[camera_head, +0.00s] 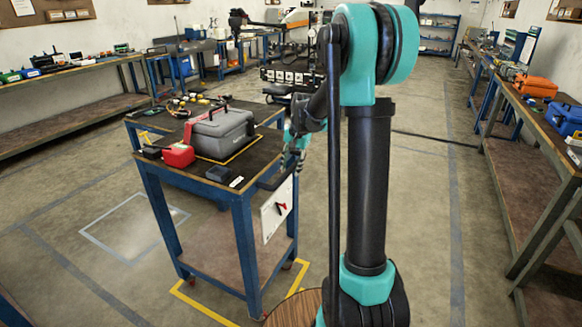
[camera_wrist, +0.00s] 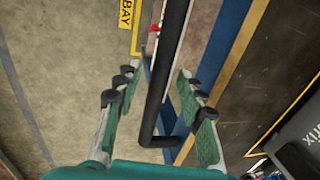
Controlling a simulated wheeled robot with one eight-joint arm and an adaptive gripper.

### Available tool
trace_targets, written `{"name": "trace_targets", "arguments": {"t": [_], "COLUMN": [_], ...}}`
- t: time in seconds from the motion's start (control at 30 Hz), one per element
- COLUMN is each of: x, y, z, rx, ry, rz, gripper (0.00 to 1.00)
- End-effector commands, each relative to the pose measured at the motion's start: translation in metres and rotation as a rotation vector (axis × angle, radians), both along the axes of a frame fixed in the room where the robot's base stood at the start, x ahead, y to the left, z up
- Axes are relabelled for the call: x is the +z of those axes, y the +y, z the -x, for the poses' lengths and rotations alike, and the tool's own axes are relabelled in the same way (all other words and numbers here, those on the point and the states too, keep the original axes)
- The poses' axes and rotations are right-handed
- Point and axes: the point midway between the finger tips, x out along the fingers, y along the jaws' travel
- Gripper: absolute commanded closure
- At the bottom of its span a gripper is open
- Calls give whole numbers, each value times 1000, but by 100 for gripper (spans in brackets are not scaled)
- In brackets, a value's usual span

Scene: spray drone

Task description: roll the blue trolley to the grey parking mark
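The blue trolley (camera_head: 160,215) stands left of my arm, inside a yellow floor outline (camera_head: 200,308). The grey parking mark (camera_head: 133,226), a light grey square outline, lies on the floor left of the trolley. My gripper (camera_head: 294,158) is at the trolley's right side, partly hidden by my arm. In the wrist view my gripper (camera_wrist: 157,78) is open. The trolley's black handle bar (camera_wrist: 168,65) runs between its fingers, with visible gaps on both sides. The far trolley legs are partly hidden.
A grey case (camera_head: 222,131), a red box (camera_head: 178,155) and small parts lie on the trolley top. Workbenches line the left (camera_head: 75,120) and right (camera_head: 535,135) walls. The floor between the trolley and the parking mark looks clear.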

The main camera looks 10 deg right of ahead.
Motion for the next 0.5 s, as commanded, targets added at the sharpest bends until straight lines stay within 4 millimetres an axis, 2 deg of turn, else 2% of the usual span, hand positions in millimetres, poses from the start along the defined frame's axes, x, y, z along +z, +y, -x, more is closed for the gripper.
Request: {"name": "trace_targets", "arguments": {"t": [0.17,0.2,0.5], "x": [0,0,0], "y": [0,0,0], "z": [0,0,0], "rx": [0,0,0], "ry": [0,0,0], "rz": [0,0,0], "gripper": [61,63,100]}}
